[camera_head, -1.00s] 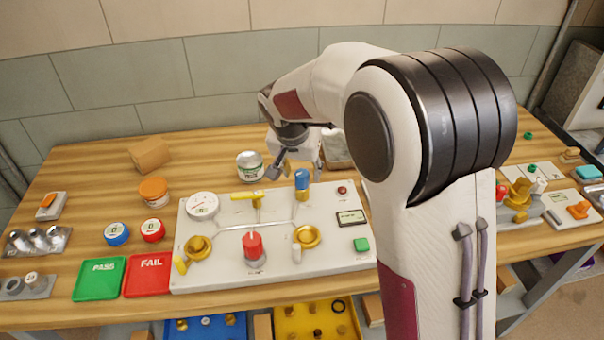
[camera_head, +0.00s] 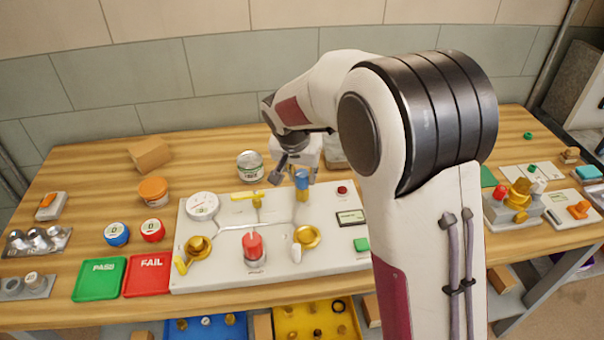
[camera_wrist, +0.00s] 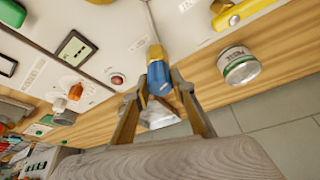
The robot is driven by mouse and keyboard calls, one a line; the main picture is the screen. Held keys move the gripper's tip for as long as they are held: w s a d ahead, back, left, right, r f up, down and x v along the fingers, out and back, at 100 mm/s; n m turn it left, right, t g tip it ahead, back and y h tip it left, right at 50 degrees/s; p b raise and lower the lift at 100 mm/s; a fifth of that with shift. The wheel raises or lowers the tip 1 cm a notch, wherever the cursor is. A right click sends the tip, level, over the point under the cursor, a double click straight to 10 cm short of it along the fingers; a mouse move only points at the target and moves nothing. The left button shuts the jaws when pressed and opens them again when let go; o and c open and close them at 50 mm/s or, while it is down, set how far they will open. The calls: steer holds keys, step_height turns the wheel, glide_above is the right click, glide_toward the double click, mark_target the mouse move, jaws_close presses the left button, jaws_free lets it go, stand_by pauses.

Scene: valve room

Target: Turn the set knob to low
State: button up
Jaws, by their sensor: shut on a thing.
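A blue knob (camera_head: 302,180) on a gold stem stands at the upper right part of the white valve panel (camera_head: 340,258). My gripper (camera_head: 301,168) has come down over it from behind. In the wrist view the blue knob (camera_wrist: 158,78) sits between the two fingers (camera_wrist: 158,93), which are closed on its sides. A red knob (camera_head: 252,244) with a white pointer line stands at the panel's lower middle, apart from my gripper. The setting labels are too small to read, so I cannot tell what either knob is set to.
A round gauge (camera_head: 203,206), a yellow lever (camera_head: 247,195), gold valves, a small display (camera_head: 351,217) and a green button (camera_head: 361,245) share the panel. A silver can (camera_head: 250,166) stands just behind. Green and red trays (camera_head: 147,282) lie to the left.

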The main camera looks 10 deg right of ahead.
steer(key=shift+n+y, duration=0.3)
steer(key=shift+n, duration=0.6)
steer(key=shift+n+y, duration=0.8)
steer(key=shift+n, duration=0.9)
steer(key=shift+n+y, duration=0.8)
steer(key=shift+n, duration=1.6)
steer(key=shift+r+n, duration=0.1)
steer(key=shift+n, duration=0.5)
steer(key=o, duration=1.1)
steer(key=shift+r, duration=0.1)
steer(key=v, duration=1.1)
steer(key=shift+d+r, duration=0.3)
steer(key=shift+r, duration=0.1)
